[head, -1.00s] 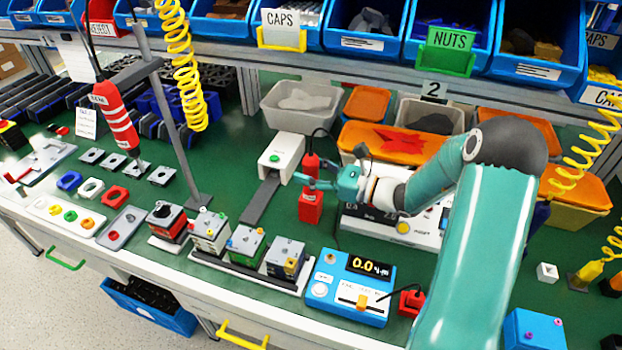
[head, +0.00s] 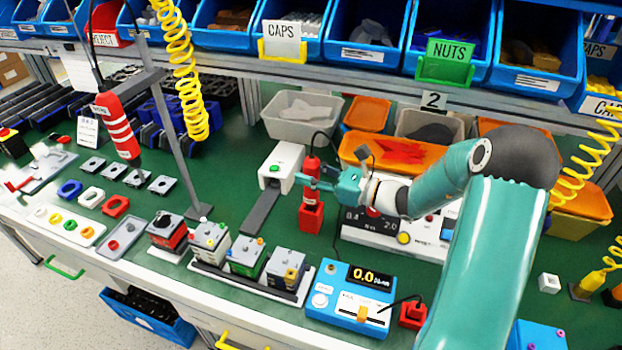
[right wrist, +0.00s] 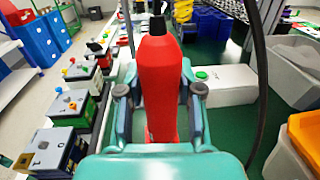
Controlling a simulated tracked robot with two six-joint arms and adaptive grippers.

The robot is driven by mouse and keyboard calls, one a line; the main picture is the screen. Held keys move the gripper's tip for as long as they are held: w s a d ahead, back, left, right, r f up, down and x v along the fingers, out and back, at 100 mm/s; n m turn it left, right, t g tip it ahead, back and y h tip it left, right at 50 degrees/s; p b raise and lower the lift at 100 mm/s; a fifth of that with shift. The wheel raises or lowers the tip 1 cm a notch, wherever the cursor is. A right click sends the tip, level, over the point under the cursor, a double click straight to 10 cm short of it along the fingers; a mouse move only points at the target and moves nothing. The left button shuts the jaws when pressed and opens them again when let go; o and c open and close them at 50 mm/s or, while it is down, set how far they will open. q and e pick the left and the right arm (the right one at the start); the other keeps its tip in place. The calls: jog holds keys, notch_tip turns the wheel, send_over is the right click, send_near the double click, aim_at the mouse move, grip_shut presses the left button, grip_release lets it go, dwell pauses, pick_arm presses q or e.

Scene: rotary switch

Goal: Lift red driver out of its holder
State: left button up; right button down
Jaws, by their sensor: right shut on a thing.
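The red driver (head: 312,166) stands upright above its red holder (head: 311,217) in the middle of the green bench. My right gripper (head: 312,182) is shut around the driver's body, reaching in from the right. The driver's lower part runs down to the holder's top; I cannot tell whether its tip is still inside. In the right wrist view the driver (right wrist: 160,85) fills the middle, between my two fingers, with its dark end up. My left gripper is not in view.
A white box with a green button (head: 283,163) stands just left of the driver. A blue meter (head: 350,297) is in front, and a grey-white device (head: 395,232) stands at right. Another red driver (head: 117,125) hangs at left. Bins line the back.

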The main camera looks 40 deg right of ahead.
notch_tip(320, 180, up, 18)
jog(key=p, duration=0.1)
dwell(0.4)
jog(key=c, duration=1.4)
grip_release()
grip_shut()
